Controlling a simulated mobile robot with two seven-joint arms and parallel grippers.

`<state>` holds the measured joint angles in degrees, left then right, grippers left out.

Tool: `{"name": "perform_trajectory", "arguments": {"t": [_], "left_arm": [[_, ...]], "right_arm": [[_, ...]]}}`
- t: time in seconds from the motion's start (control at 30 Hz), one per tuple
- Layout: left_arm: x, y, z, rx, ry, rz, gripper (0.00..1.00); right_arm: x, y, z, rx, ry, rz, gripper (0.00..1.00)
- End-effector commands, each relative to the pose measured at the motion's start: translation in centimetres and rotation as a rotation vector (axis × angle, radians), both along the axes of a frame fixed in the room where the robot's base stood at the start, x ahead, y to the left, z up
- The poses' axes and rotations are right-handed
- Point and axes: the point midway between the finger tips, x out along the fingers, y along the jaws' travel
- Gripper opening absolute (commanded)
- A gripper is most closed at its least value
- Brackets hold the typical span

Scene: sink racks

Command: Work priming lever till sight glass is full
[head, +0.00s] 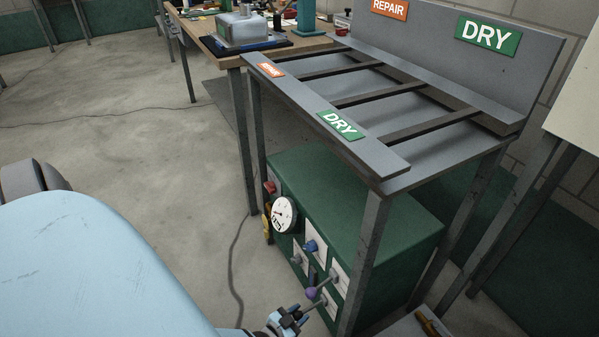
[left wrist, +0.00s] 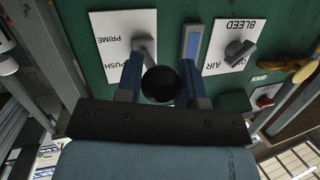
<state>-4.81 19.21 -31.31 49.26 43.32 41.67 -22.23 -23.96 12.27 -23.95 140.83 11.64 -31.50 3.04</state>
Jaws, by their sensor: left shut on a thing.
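The green cabinet (head: 400,222) stands under the rack, its front panel carrying plates and levers. My left gripper (head: 290,318) is at the panel's lower part in the head view. In the left wrist view its two blue fingers (left wrist: 160,88) are shut on the priming lever, around its dark round knob (left wrist: 160,84). The lever's grey stem (left wrist: 146,48) runs to the white PUSH PRIME plate (left wrist: 115,35), which appears upside down. My right gripper is not in view.
A BLEED AIR knob (left wrist: 238,52) sits next to the sight glass. The rack's leg (head: 366,255) stands before the cabinet's right part. Floor at left is clear except for cables.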

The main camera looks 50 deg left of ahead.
Motion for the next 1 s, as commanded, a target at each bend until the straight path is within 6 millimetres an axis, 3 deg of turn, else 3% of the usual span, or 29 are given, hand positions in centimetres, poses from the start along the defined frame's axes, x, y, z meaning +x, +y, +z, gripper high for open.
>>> {"name": "perform_trajectory", "arguments": {"t": [0.03, 0.1, 0.3, 0.4, 0.7, 1.0], "left_arm": [[-0.1, 0.0, 1.5, 0.008, 0.033, 0.003, 0.0], [-0.2, 0.0, 1.8, 0.02, 0.08, 0.002, 0.0], [-0.2, 0.0, 2.6, 0.053, 0.192, 0.002, 0.0], [-0.1, 0.0, 2.9, 0.066, 0.238, 0.001, 0.0], [0.0, 0.0, 3.7, 0.097, 0.343, 0.001, 0.0], [0.1, -0.1, 3.7, 0.111, 0.386, 0.0, 0.0]], "right_arm": [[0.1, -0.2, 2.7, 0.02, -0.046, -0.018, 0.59], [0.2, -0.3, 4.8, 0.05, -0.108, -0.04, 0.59], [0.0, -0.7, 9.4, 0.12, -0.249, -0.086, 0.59], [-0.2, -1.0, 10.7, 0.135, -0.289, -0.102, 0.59], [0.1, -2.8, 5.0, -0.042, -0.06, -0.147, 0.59], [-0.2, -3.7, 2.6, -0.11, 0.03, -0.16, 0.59]]}}
